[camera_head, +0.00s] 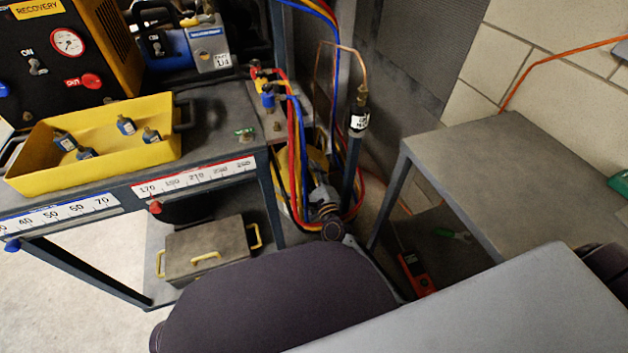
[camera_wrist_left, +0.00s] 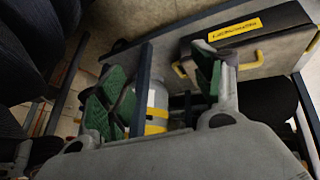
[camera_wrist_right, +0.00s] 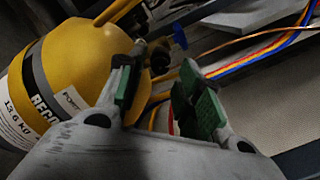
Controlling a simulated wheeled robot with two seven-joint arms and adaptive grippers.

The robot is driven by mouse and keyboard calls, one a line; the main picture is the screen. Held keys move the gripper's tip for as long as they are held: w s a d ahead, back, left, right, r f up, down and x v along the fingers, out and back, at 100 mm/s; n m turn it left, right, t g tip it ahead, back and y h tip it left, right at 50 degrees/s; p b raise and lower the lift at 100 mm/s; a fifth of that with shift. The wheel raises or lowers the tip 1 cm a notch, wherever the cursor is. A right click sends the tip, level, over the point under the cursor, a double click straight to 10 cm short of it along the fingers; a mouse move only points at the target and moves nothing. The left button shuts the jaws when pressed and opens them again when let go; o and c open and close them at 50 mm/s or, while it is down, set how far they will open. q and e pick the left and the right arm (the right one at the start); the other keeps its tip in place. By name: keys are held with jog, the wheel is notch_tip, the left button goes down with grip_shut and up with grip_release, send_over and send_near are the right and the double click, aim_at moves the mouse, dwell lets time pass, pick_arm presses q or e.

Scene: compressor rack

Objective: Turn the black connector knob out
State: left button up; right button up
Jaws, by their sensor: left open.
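The black connector knob (camera_wrist_right: 160,56) appears as a small dark round part beside the yellow cylinder (camera_wrist_right: 85,60), just past my right fingertips in the right wrist view. It is partly in shadow, and I cannot tell whether a finger touches it. My right gripper (camera_wrist_right: 160,72) has its fingers apart, one on each side of the knob's line. In the head view my right gripper (camera_head: 318,192) is low among the hoses, and the knob cannot be made out there. My left gripper (camera_wrist_left: 162,78) is open, with a dark table leg (camera_wrist_left: 140,90) across the gap between its fingers.
Red, blue and yellow hoses (camera_head: 298,150) hang close around my right gripper. A blue valve handle (camera_wrist_right: 180,36) is near the knob. The cart (camera_head: 225,125) carries a yellow tray (camera_head: 95,165); a case (camera_head: 205,250) lies below. A grey table (camera_head: 500,165) stands right.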

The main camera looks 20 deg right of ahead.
jog(key=shift+w+r, duration=0.1)
jog(key=shift+w, duration=1.15)
jog(key=shift+s+m+b, duration=0.1)
jog(key=shift+m+b, duration=0.5)
jog(key=shift+m, duration=0.1)
pick_arm(q)
jog(key=shift+t, duration=0.3)
jog(key=shift+d+f+b, duration=0.2)
jog(key=shift+f, duration=0.85)
jog(key=shift+d+f+b, duration=0.15)
jog(key=shift+f, duration=0.85)
pick_arm(e)
jog(key=shift+m, duration=1)
grip_shut()
